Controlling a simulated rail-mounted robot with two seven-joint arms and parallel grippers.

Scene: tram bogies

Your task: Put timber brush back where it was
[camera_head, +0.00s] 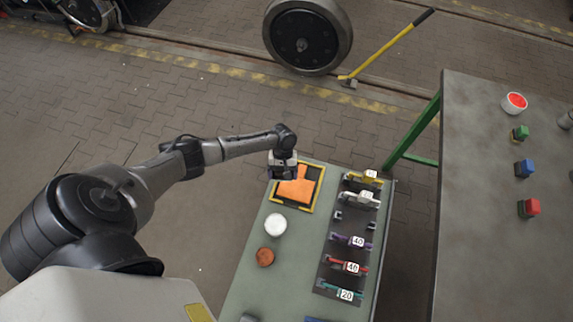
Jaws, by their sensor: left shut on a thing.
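My left gripper (284,174) is at the far end of the green table, over the upper part of a black mat with a yellow border (313,203). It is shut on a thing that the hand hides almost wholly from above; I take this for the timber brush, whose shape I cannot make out. An orange cloth-like piece (296,189) lies on the mat just below the gripper in the picture. I cannot tell whether the held thing touches it. My right gripper is not in view.
The green table (293,272) also holds a white round container (275,225), a brown round piece (265,257) and a dark rack (333,262) with several numbered coloured tools. A grey table (480,190) with coloured blocks stands at the right. A wheel (307,38) stands beyond.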

